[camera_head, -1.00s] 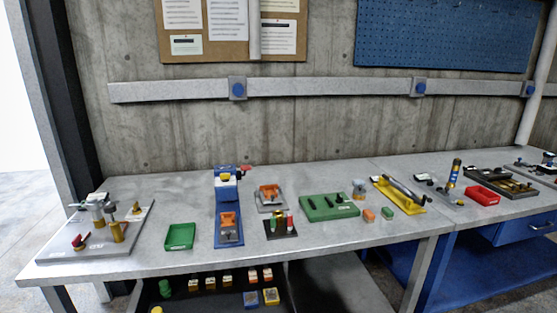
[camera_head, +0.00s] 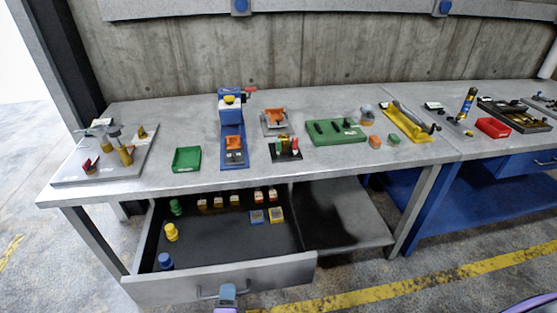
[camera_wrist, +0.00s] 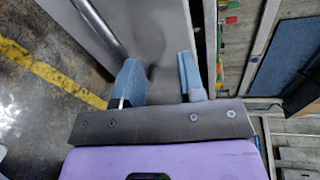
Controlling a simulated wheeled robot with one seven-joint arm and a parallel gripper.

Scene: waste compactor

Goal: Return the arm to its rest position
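My gripper (camera_head: 228,291) shows at the bottom of the head view, in front of the pulled-out drawer's front panel (camera_head: 170,288). In the wrist view, its two blue-grey fingers (camera_wrist: 160,82) stand apart with a visible gap and nothing between them. The drawer handle (camera_head: 206,295) is a metal bar close to my gripper and partly hidden by it. In the wrist view, a bar (camera_wrist: 98,25) runs toward the left finger; I cannot tell whether they touch.
The open drawer holds yellow (camera_head: 171,232), green and blue pieces and several small boxes. The workbench (camera_head: 115,190) above carries a green tray (camera_head: 187,160), a blue fixture (camera_head: 232,130) and other parts. Floor with a yellow line (camera_head: 400,282) lies in front.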

